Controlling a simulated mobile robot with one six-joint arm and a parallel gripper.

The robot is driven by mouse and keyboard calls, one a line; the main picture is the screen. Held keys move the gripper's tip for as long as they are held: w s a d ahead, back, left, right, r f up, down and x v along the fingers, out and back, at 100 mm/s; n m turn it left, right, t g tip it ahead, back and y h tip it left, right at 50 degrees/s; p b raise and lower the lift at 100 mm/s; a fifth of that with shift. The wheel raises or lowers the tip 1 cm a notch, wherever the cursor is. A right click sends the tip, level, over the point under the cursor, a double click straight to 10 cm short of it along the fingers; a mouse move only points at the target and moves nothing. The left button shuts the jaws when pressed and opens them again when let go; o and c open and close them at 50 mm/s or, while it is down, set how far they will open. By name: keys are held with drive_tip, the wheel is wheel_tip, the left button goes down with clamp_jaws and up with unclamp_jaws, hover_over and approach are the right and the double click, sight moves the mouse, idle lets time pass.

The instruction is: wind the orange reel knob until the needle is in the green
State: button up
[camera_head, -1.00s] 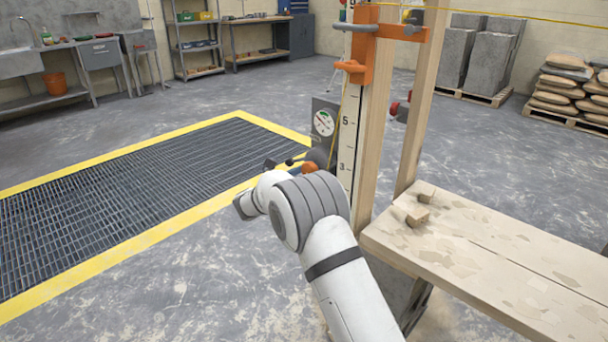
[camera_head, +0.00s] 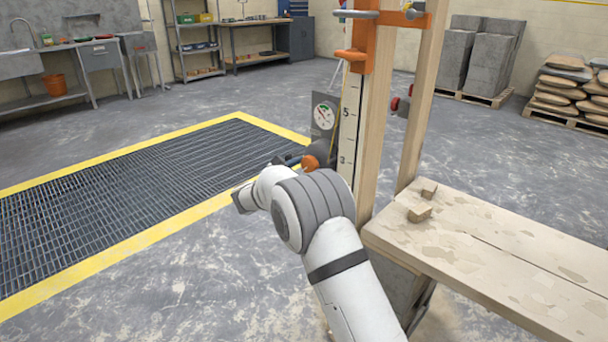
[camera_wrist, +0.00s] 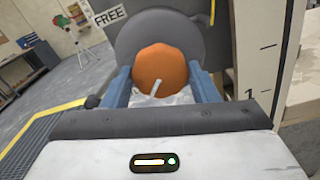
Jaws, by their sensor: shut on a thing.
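The orange reel knob (camera_wrist: 160,66) sits between the two blue fingers of my gripper (camera_wrist: 160,76) in the wrist view, with a grey reel disc (camera_wrist: 163,28) behind it. My gripper is shut on the knob. A pale pointer mark on the knob's face leans slightly right. In the head view the knob (camera_head: 310,162) shows just beyond my wrist, partly hidden by it. The round white gauge (camera_head: 324,116) is on a grey plate above the knob. It has coloured parts, but its needle is too small to read surely.
A wooden post with a numbered scale (camera_head: 349,120) rises right beside the reel, with an orange bracket (camera_head: 356,56) on it. A wooden bench (camera_head: 480,245) with small blocks is to the right. A yellow-edged floor grating (camera_head: 150,195) lies left. A FREE label (camera_wrist: 110,15) is beside the disc.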

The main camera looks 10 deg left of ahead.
drive_tip(key=m+b, duration=0.5)
drive_tip(key=shift+a+f+m, duration=0.1)
drive_tip(key=shift+m, duration=0.3)
drive_tip(key=shift+m+b, duration=0.65)
drive_tip(key=shift+m, duration=0.15)
drive_tip(key=shift+r, duration=0.2)
drive_tip(key=o, duration=1)
drive_tip(key=shift+f, duration=0.1)
drive_tip(key=p+v, duration=0.1)
drive_tip(key=v, duration=0.6)
drive_tip(key=shift+s+a+p, duration=0.25)
drive_tip(key=shift+s+p, duration=0.05)
drive_tip(key=shift+p, duration=0.1)
